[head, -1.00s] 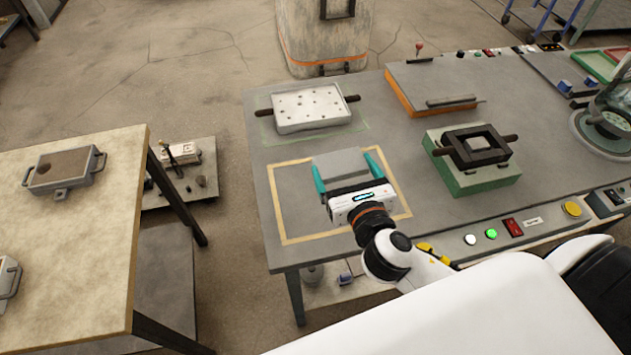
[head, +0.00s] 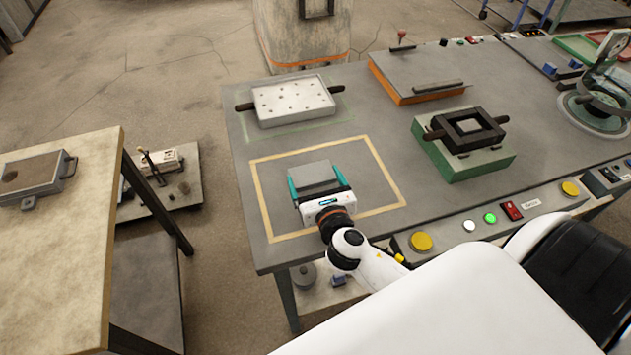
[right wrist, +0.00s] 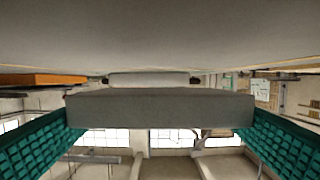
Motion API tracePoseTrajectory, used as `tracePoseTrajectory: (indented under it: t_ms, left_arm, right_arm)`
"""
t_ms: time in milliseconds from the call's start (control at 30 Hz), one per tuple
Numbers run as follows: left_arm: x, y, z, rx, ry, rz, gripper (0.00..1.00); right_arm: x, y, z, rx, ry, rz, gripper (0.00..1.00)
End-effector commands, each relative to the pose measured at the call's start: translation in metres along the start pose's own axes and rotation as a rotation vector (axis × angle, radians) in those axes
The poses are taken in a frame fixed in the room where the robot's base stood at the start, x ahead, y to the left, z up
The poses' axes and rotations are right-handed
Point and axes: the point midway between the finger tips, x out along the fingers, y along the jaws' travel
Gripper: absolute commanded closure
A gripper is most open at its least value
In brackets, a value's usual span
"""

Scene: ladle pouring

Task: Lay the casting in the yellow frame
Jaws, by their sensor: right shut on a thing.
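The casting (head: 315,173) is a flat grey block. My right gripper (head: 320,184) is shut on it, with one teal finger on each side. In the head view the block shows inside the outline of the yellow frame (head: 386,170), a thin band marked on the grey table. In the right wrist view the casting (right wrist: 160,108) spans level between the two teal fingers, with the table surface filling the top. I cannot tell whether its underside touches the table. My left gripper is not in view.
A white perforated box (head: 292,102) with dark handles stands behind the frame. A black mould frame (head: 468,128) on a green block (head: 470,165) stands to the right. A button panel (head: 455,232) runs along the near edge. The frame's right part is clear.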

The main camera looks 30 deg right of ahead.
Motion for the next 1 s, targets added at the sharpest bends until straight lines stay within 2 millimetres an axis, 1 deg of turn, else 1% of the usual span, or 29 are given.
tracePoseTrajectory:
  t_ms: [167,567,667,700,733,767,1000]
  left_arm:
    - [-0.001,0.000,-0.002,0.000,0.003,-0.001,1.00]
    - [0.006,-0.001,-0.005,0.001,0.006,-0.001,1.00]
    - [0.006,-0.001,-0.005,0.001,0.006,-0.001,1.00]
    - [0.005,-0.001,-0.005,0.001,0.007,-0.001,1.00]
    - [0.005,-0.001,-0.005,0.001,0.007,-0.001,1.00]
    - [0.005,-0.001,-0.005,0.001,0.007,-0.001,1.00]
    - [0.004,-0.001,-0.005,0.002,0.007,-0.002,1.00]
  right_arm:
    - [0.000,0.000,-0.003,0.000,0.004,0.000,0.46]
    - [0.002,0.000,0.009,0.000,0.004,-0.001,0.46]
    - [0.002,0.000,0.009,0.001,0.004,-0.001,0.46]
    - [0.002,0.000,0.010,0.001,0.002,0.000,0.09]
    - [0.002,0.000,0.010,0.001,0.002,0.000,0.04]
    - [0.002,0.000,0.010,0.001,0.002,0.000,0.00]
    - [0.002,0.000,0.009,0.001,0.002,0.000,0.00]
